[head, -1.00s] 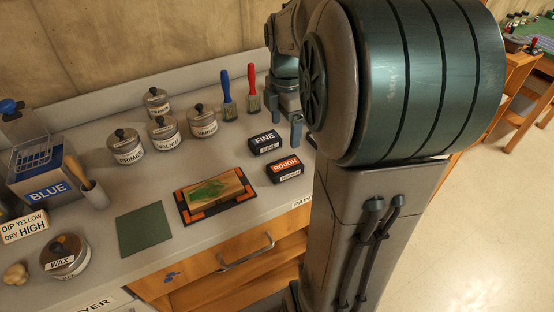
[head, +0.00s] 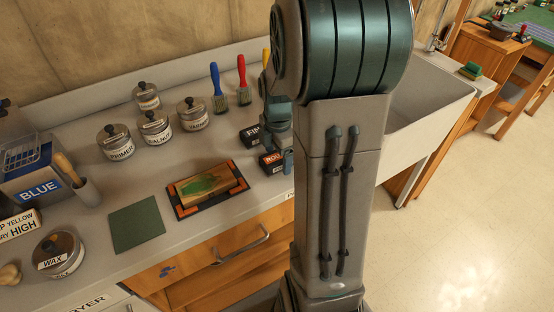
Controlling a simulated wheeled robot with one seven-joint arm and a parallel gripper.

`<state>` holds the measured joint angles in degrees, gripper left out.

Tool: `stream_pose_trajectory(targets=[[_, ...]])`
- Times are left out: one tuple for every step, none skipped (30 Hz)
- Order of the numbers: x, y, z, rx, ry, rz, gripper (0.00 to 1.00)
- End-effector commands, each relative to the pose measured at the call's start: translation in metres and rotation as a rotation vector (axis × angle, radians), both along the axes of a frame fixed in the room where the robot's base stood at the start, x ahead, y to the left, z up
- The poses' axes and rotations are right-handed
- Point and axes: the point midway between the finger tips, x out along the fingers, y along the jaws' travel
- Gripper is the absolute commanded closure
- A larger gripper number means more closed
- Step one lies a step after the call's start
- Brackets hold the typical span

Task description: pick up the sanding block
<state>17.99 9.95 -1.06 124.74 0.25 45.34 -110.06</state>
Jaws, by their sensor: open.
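My arm hides part of the gripper and the right ends of both labels. I cannot tell whether a finger touches either block.
A wooden board with a green patch (head: 207,186) lies on a dark tray left of the blocks. Brushes (head: 242,82) stand behind, lidded tins (head: 155,127) to the left. A green mat (head: 137,224) lies in front. A white sink (head: 425,115) is right of my arm.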

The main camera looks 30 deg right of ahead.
Motion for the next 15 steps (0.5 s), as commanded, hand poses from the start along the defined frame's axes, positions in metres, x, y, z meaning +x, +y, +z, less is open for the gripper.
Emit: stream_pose_trajectory(targets=[[-0.0004, 0.0002, -0.005, 0.001, 0.001, 0.0, 0.25], [-0.0004, 0.0002, -0.0068, 0.0, 0.001, 0.0, 0.25], [-0.0004, 0.0003, -0.0082, 0.0, 0.001, 0.0, 0.25], [-0.0004, 0.0002, -0.0088, 0.0, 0.001, 0.0, 0.25], [-0.0003, 0.0002, -0.0089, 0.0, 0.001, 0.0, 0.25], [-0.0003, 0.0002, -0.0089, 0.0, 0.0, 0.0, 0.25], [-0.0002, 0.0002, -0.0087, 0.0, 0.0, 0.0, 0.25], [-0.0002, 0.0001, -0.0086, 0.0, 0.0, 0.0, 0.25], [-0.0002, 0.0001, -0.0086, 0.0, 0.0, 0.0, 0.25], [-0.0002, 0.0001, -0.0085, 0.0, 0.0, 0.0, 0.3], [-0.0002, 0.0001, -0.0085, 0.0, 0.0, 0.0, 0.38], [-0.0001, 0.0001, -0.0084, 0.0, 0.0, 0.0, 0.5], [-0.0001, 0.0001, -0.0084, 0.0, 0.0, 0.0, 0.58], [-0.0001, 0.0001, -0.0084, 0.0, 0.0, 0.0, 0.66], [-0.0001, 0.0001, -0.0083, 0.0, 0.0, 0.0, 0.74]])
